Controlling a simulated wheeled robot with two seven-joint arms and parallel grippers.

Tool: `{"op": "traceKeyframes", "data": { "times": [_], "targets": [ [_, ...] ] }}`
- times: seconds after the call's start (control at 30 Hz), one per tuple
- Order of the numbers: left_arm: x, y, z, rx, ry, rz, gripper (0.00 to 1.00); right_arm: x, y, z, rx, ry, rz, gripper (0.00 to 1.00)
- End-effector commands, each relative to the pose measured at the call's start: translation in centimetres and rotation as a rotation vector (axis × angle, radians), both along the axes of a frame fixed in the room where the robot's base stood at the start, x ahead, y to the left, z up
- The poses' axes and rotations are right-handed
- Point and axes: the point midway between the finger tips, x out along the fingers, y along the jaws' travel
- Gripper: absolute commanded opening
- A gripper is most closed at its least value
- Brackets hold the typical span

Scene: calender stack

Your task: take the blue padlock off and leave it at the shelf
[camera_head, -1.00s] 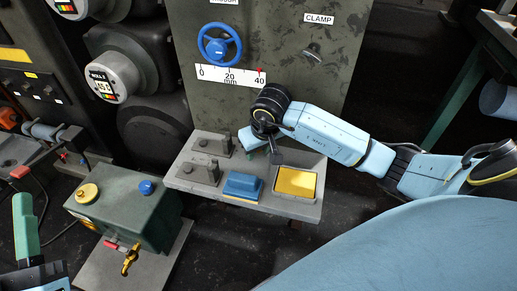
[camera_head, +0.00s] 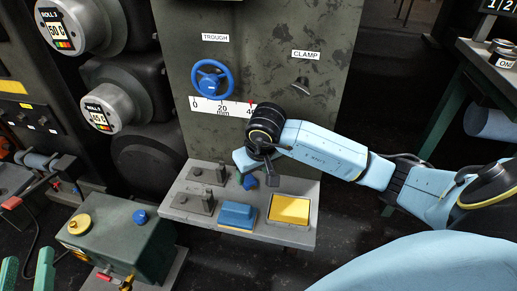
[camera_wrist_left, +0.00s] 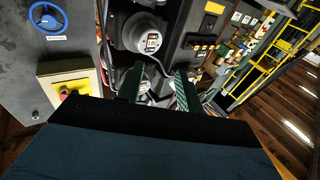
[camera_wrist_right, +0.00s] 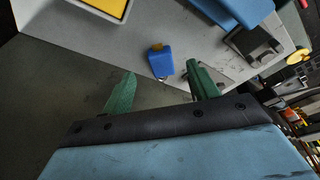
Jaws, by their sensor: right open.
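The blue padlock (camera_wrist_right: 160,62) lies on the grey shelf (camera_wrist_right: 200,35) in the right wrist view, with a small yellow part on one end and a thin dark shackle at the other. In the head view it shows as a small blue patch (camera_head: 250,182) on the shelf (camera_head: 228,193), partly covered by my right gripper. My right gripper (camera_wrist_right: 160,85) is open and empty, its green fingers pointing toward the padlock, which appears just beyond the fingertips. My left gripper (camera_wrist_left: 158,75) is open and empty; its green fingers (camera_head: 27,265) show at the head view's lower left.
The shelf also carries a yellow-topped pad (camera_head: 290,208), a blue block (camera_head: 238,215) and dark hasp-like brackets (camera_head: 194,201). Behind stands a panel with a blue handwheel (camera_head: 212,79) and a clamp knob (camera_head: 301,85). A green box (camera_head: 118,235) stands left of the shelf.

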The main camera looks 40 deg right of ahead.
Motion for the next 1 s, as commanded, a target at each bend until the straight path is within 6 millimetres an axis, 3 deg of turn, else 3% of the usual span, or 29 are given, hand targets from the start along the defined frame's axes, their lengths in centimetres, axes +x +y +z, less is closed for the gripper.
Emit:
{"op": "traceKeyframes", "data": {
  "times": [0.27,0.6,1.0],
  "targets": [
    [-0.5,1.1,-4.8,0.089,0.295,0.022,0.36,-0.8,0.0,3.3,-0.003,-0.002,0.001,0.6],
    [-3.2,3.0,-10.1,0.183,0.645,0.048,0.36,-1.9,0.1,7.1,-0.001,-0.001,0.001,0.6],
    [-5.8,4.3,-12.8,0.232,0.846,0.065,0.36,-2.6,0.2,9.1,-0.001,0.0,0.001,0.6]
  ]
}}
